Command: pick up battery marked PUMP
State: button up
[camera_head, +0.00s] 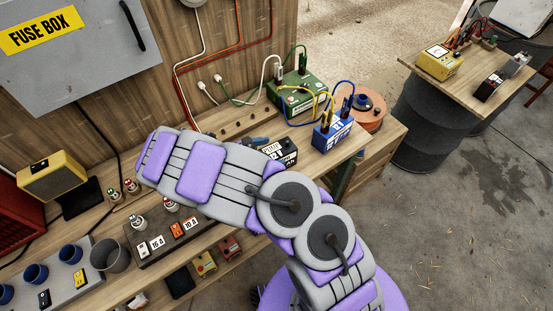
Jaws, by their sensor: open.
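A small dark battery (289,157) with a white label stands on the wooden bench just behind my arm. Its label is small and partly covered by my arm; the lettering may read PUMP, but I cannot be sure. A blue battery (326,139) with blue and yellow leads on top stands to its right. A green battery or box (286,104) with several leads stands behind them. My purple and grey arm reaches across the bench towards the left. The fingers of my gripper are not visible.
A panel with switches and labels (140,258) and a grey cup (106,256) lie at front left. An orange cable reel (372,119) sits at the bench's right end. A yellow battery (438,63) stands on a separate barrel table (470,95). Concrete floor at right is clear.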

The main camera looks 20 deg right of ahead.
jog(key=shift+w+d+f, duration=0.15)
jog(key=shift+d+f, duration=0.1)
jog(key=shift+f, duration=0.05)
jog(key=shift+a, duration=0.6)
jog(key=shift+d, duration=0.8)
jog(key=c, duration=0.6)
jog(key=shift+a, duration=0.45)
jog(key=c, duration=0.8)
grip_shut()
